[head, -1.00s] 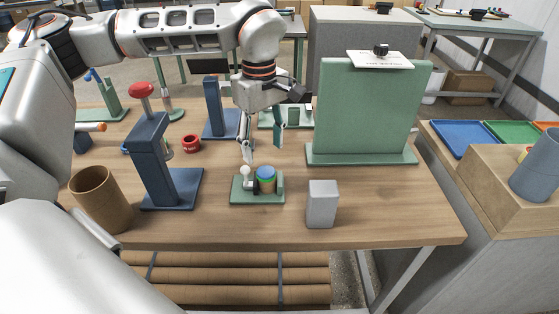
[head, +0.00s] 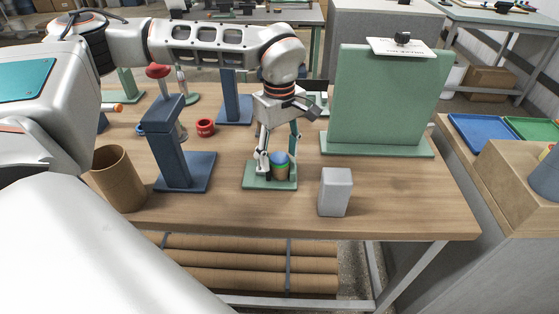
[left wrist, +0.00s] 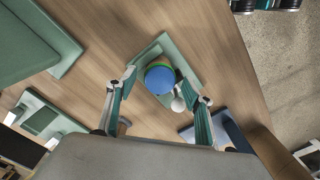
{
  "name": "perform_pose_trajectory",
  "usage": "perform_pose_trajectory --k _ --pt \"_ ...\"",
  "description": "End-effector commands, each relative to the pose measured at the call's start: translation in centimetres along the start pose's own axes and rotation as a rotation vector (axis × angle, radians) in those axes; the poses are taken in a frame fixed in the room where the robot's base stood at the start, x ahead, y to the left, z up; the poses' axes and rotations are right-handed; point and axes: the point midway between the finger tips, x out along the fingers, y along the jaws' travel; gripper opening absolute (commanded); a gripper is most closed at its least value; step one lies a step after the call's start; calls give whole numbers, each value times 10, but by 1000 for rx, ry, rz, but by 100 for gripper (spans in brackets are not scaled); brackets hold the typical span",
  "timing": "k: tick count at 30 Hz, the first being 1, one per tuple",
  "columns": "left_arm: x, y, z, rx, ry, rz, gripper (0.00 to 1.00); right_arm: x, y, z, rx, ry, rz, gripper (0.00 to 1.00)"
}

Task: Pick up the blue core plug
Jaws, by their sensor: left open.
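The blue core plug (head: 279,158) shows as a blue round top over a green ring on a brown core, standing on a small green base plate (head: 257,184). In the left wrist view the blue plug (left wrist: 160,79) is a blue disc at the middle, with a white ball knob (left wrist: 178,104) beside it. My left gripper (head: 279,160) points down over the base plate, its fingers on either side of the plug. In the left wrist view its open fingertips (left wrist: 166,87) stand apart from the plug. My right gripper is not in view.
A grey block (head: 335,192) stands right of the base plate. A blue stand (head: 182,175) and a cardboard tube (head: 117,178) stand to the left. A large green upright panel (head: 387,98) stands behind to the right. Bare wood lies in front.

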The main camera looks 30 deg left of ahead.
Motion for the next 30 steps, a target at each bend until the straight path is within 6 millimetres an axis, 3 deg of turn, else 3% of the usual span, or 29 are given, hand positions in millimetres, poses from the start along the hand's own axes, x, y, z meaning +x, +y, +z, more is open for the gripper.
perform_pose_trajectory --k 1,4,20,25,30 --pt "0 0 0 0 0 0 44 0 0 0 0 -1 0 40" --pt "0 0 0 0 0 0 20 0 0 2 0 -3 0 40" --pt "-10 1 0 1 0 2 20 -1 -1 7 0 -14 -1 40" --pt "-33 1 0 0 1 4 20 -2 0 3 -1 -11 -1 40" --pt "-75 1 0 0 1 6 20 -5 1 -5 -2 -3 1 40"
